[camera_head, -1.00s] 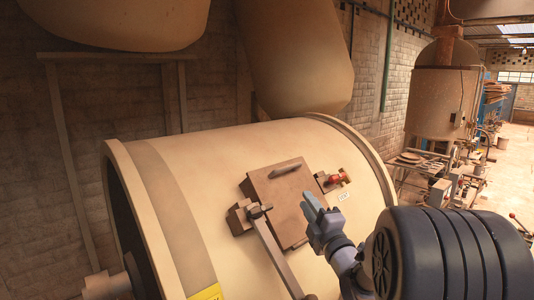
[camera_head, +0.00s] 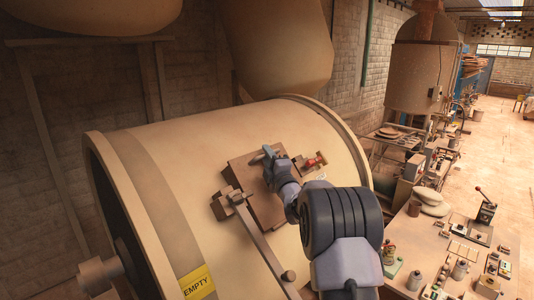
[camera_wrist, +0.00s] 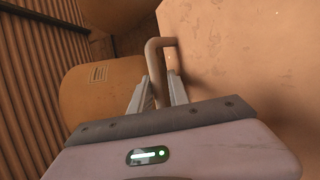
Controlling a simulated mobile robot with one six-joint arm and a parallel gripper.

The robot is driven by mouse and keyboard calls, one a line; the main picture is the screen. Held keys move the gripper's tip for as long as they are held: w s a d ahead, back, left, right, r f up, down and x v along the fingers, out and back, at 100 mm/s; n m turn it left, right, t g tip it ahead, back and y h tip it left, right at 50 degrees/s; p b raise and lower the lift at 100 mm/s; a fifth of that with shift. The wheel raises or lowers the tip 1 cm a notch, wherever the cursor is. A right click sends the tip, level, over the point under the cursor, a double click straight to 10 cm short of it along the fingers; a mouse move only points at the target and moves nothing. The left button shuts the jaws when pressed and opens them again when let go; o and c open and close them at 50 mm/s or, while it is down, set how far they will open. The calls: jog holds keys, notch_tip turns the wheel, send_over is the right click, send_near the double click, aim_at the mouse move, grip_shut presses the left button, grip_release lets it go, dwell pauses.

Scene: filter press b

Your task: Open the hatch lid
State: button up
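The hatch lid (camera_head: 264,208) is a brown rectangular plate on the upper side of the large cream drum (camera_head: 225,150). It looks closed. My gripper (camera_head: 268,154) is over the lid's far part and hides some of it. In the wrist view, the lid's bent bar handle (camera_wrist: 153,55) rises just beyond and between my two fingers (camera_wrist: 162,90). The fingers stand apart with a gap around the bar. I cannot tell whether either finger touches it. A long lever bar (camera_head: 262,240) with a clamp block (camera_head: 230,202) lies along the lid's left side.
A red-knobbed latch (camera_head: 312,162) sits right of the lid. A yellow EMPTY label (camera_head: 197,283) is on the drum. A workbench (camera_head: 450,250) with several tools stands at the right. A hanging vessel (camera_head: 275,50) is above the drum.

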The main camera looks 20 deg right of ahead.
jog(key=shift+s+r, duration=0.1)
jog(key=shift+s, duration=0.15)
grip_shut()
jog(key=shift+r, duration=0.15)
dwell(1.0)
